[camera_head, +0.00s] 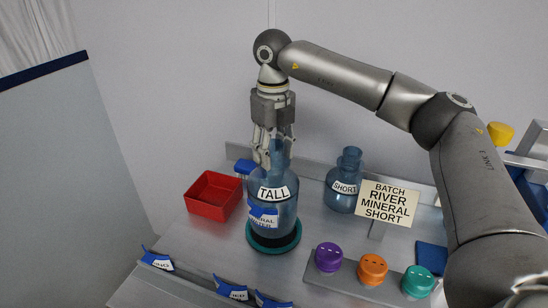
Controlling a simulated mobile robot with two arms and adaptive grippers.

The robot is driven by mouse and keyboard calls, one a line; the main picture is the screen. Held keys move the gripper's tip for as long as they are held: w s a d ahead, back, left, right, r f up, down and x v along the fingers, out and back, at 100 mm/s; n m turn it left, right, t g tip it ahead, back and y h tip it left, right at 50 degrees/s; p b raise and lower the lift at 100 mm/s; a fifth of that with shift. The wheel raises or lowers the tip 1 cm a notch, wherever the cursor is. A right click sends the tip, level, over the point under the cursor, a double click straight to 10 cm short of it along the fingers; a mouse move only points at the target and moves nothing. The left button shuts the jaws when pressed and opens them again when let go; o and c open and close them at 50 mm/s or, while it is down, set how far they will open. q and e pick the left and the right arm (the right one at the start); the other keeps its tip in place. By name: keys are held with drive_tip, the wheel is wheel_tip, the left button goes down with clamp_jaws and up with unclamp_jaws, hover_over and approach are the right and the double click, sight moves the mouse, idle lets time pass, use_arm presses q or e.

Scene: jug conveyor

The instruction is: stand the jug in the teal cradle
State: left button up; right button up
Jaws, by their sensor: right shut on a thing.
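A translucent blue jug marked TALL (285,212) stands upright over the teal cradle (270,249), a round ring on the metal table. Its base overlaps the ring in the picture; I cannot tell if it rests in it or hovers just above. My right gripper (274,155) comes from above and is shut on the jug's neck, which the fingers partly hide. A second blue jug marked SHORT (341,199) stands to the right, behind a sign (387,203) reading BATCH RIVER MINERAL SHORT. My left gripper is not in view.
A red tray (213,207) is left of the cradle. Purple (328,257), orange (372,269) and teal (417,281) caps sit on a strip at the front right. Blue labels (231,289) line the front edge. My right arm spans the right side.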

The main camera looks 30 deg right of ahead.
sight(273, 188)
drive_tip(key=f, duration=0.3)
drive_tip(key=shift+w+d+f+p, duration=0.2)
drive_tip(key=shift+w+d+p, duration=0.05)
drive_tip(key=shift+p, duration=0.15)
drive_tip(key=shift+f, duration=0.15)
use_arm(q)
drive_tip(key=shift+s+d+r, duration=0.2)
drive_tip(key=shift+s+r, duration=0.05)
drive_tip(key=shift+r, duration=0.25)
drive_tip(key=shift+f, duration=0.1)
use_arm(e)
drive_tip(key=shift+a+f, duration=0.1)
drive_tip(key=shift+f, duration=0.1)
drive_tip(key=o, duration=1.3)
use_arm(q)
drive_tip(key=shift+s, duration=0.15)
use_arm(e)
drive_tip(key=shift+r, duration=0.1)
